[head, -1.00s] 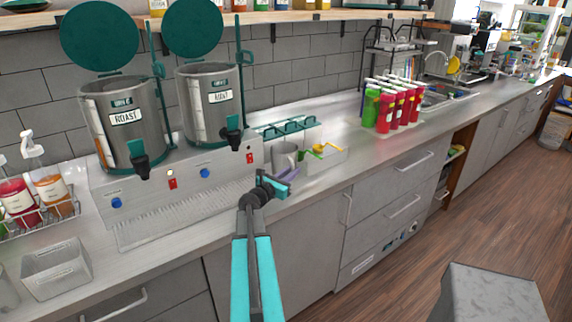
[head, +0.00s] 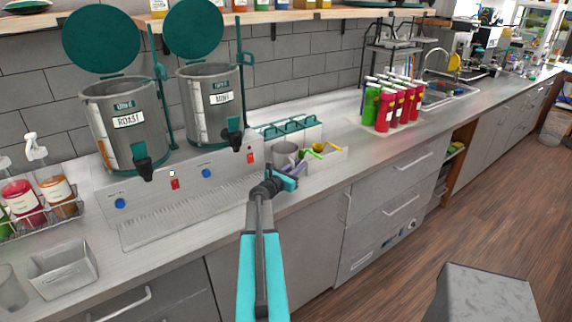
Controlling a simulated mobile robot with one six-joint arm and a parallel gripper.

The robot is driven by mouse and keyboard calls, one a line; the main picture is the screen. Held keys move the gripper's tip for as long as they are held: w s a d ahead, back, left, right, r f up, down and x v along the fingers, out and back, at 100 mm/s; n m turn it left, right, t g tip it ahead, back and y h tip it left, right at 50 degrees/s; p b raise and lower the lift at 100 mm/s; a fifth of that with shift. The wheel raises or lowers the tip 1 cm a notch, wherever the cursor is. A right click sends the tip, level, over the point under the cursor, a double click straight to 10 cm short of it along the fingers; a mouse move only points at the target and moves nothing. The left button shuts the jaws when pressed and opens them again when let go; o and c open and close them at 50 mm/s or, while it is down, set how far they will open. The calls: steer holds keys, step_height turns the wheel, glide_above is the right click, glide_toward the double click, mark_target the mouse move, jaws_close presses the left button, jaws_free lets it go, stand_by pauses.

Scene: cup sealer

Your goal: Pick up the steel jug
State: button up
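A grey metal jug (head: 284,150) stands on the counter beside the drink dispensers, in front of a row of green-handled lids. It looks upright, and its lower part is hidden behind my gripper. My gripper (head: 290,174) is at the end of my teal arm, in front of the jug and slightly to its right in the picture. Whether it touches the jug is unclear. The fingers are small and partly hidden, so their opening does not show clearly. Something purple shows close to the fingers.
A small bin (head: 325,160) with green and yellow utensils stands just right of the jug. The dispenser base (head: 185,190) is close on the left. Red and green bottles (head: 392,105) stand farther right. The counter between bin and bottles is fairly clear.

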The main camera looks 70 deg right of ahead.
jaws_close()
steer(key=shift+r, duration=0.2)
stand_by(0.3)
steer(key=s+a+r+b, duration=0.4)
steer(key=s+a, duration=0.4)
steer(key=a, duration=0.2)
steer(key=shift+s+a+r+b, duration=0.25)
steer(key=shift+a+r+b, duration=0.05)
steer(key=shift+b, duration=0.05)
stand_by(0.5)
steer(key=p, duration=0.4)
steer(key=shift+s+a+r, duration=0.15)
steer(key=shift+s+a, duration=0.1)
steer(key=shift+s, duration=0.05)
steer(key=a+p, duration=0.1)
steer(key=p, duration=0.3)
steer(key=shift+s+p, duration=0.3)
steer(key=shift+p, duration=0.1)
